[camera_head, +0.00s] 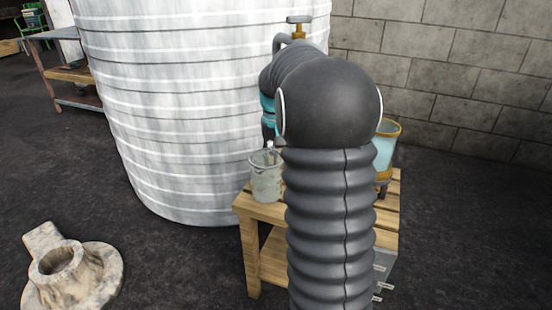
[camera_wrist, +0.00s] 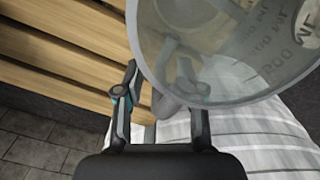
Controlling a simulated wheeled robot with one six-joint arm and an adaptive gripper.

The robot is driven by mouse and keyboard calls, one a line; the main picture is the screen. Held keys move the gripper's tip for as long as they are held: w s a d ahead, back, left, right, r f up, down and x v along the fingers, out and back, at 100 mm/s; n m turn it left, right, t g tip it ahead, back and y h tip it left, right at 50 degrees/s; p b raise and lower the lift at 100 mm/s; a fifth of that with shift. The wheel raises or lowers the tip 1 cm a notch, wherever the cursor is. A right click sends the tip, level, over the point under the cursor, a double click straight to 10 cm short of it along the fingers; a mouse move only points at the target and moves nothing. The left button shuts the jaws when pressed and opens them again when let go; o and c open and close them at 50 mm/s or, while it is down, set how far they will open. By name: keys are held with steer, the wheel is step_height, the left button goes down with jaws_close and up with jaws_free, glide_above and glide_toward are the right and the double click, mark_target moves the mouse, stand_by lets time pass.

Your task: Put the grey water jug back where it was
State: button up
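The grey water jug (camera_head: 265,180), see-through with a wide mouth, appears to stand upright on the left edge of a wooden slatted table (camera_head: 262,212). In the wrist view the jug (camera_wrist: 235,60) fills the upper right, with volume markings on its wall. My gripper (camera_head: 268,138) points down just above the jug's rim. In the wrist view my gripper (camera_wrist: 160,75) has its two fingers apart, and the right one overlaps the jug. A small grey shape, possibly the jug's handle, shows between the fingers; contact is unclear.
A large white ribbed tank (camera_head: 190,110) stands close behind and left of the table. A brass tap (camera_head: 298,28) is above. A yellow-rimmed glass container (camera_head: 386,147) is partly hidden behind my arm. A stone-like flanged piece (camera_head: 85,275) lies on the floor at lower left.

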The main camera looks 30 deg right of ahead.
steer(key=shift+r, duration=0.1)
step_height(320, 180, up, 12)
steer(key=shift+w+f+p, duration=0.1)
steer(key=shift+f+p, duration=0.15)
steer(key=shift+p, duration=1)
steer(key=shift+a+r, duration=0.1)
steer(key=shift+r, duration=0.25)
steer(key=s+a+r+n+t, duration=0.2)
steer(key=s+a+t, duration=0.1)
steer(key=s+a, duration=1.05)
steer(key=s+a+f+n+t, duration=0.1)
steer(key=s+a+f, duration=0.2)
steer(key=s, duration=0.3)
steer(key=s+a+f+n+t, duration=0.1)
steer(key=s+a+f, duration=0.2)
steer(key=s, duration=0.3)
steer(key=shift+a+f+t, duration=0.35)
steer(key=shift+f+t, duration=0.05)
steer(key=shift+f, duration=0.5)
steer(key=shift+s+d, duration=0.1)
